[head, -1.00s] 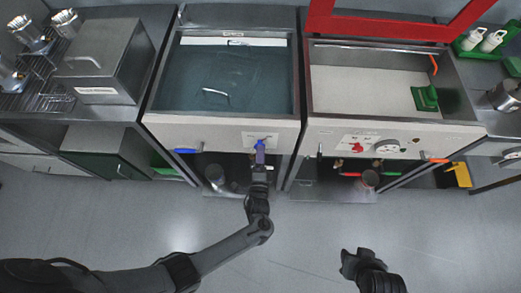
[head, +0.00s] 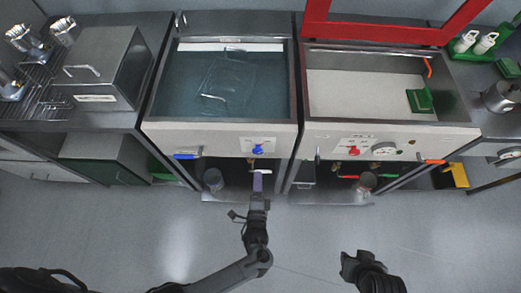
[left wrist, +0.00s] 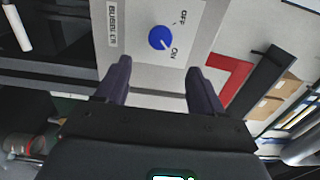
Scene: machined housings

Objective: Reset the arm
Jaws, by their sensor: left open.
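My left gripper (head: 258,184) is open and empty, a little in front of and below the panel of the left tank. In the left wrist view its two dark fingers (left wrist: 157,82) stand apart with nothing between them. The blue knob (head: 257,149) on the tank's front panel lies beyond the fingertips. In the left wrist view the blue knob (left wrist: 161,38) has a pointer toward the "ON" mark, beside a "BUBBLER" label. My right arm's dark end (head: 368,270) shows at the bottom; its fingers cannot be made out.
The left tank (head: 150,110) holds liquid with a submerged basket (head: 228,85). The right tank (head: 312,100) has a pale bed and a green block (head: 420,100). A red frame (head: 385,32) stands behind it. The floor in front is clear.

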